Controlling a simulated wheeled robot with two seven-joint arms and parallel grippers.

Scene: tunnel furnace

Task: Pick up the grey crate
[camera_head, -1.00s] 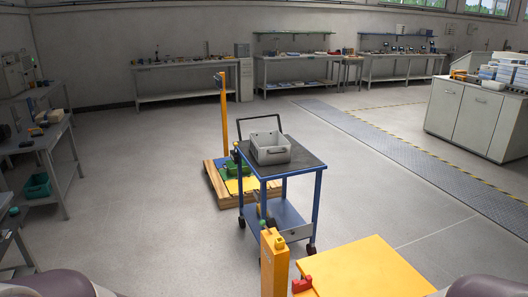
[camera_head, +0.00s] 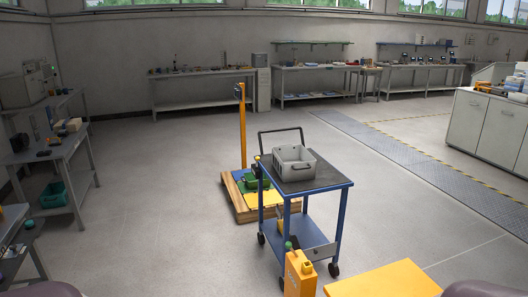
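The grey crate (camera_head: 299,167) is an open box with a handle slot in its near wall. It stands upright on the dark top of a blue cart (camera_head: 318,184), right of the picture's middle and some way ahead of me. Nothing covers it. Neither of my grippers shows in the head view, and only parts of my arms may show at the bottom corners.
A yellow post (camera_head: 300,276) and a yellow flat surface (camera_head: 385,280) stand before the cart. A wooden platform with an orange pole (camera_head: 243,125) is just left of it. A grey bench (camera_head: 62,150) is at the left. The floor (camera_head: 150,220) left of the cart is clear.

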